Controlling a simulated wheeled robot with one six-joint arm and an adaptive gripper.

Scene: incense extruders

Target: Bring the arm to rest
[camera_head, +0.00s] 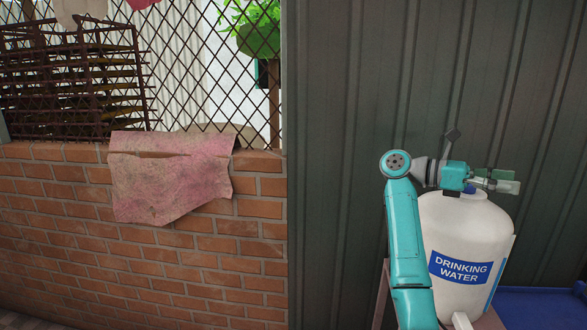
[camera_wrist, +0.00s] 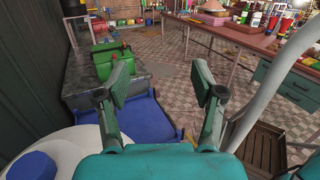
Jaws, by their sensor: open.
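My gripper (camera_head: 497,181) is at the end of my teal arm, which is folded up at the right of the head view. It points to the right, in front of the upper part of a white drinking water container (camera_head: 462,235) in that view. In the wrist view my gripper (camera_wrist: 163,92) has its two fingers spread wide apart. Nothing is between them. A blue cap and white top of a container (camera_wrist: 40,160) show at the lower left of the wrist view.
A brick wall (camera_head: 190,270) with mesh and a pink cloth (camera_head: 170,180) stands left. A grey corrugated wall (camera_head: 340,120) is behind my arm. The wrist view shows green machinery (camera_wrist: 112,62), a cluttered table (camera_wrist: 235,32), a wooden crate (camera_wrist: 264,150) and open tiled floor (camera_wrist: 185,75).

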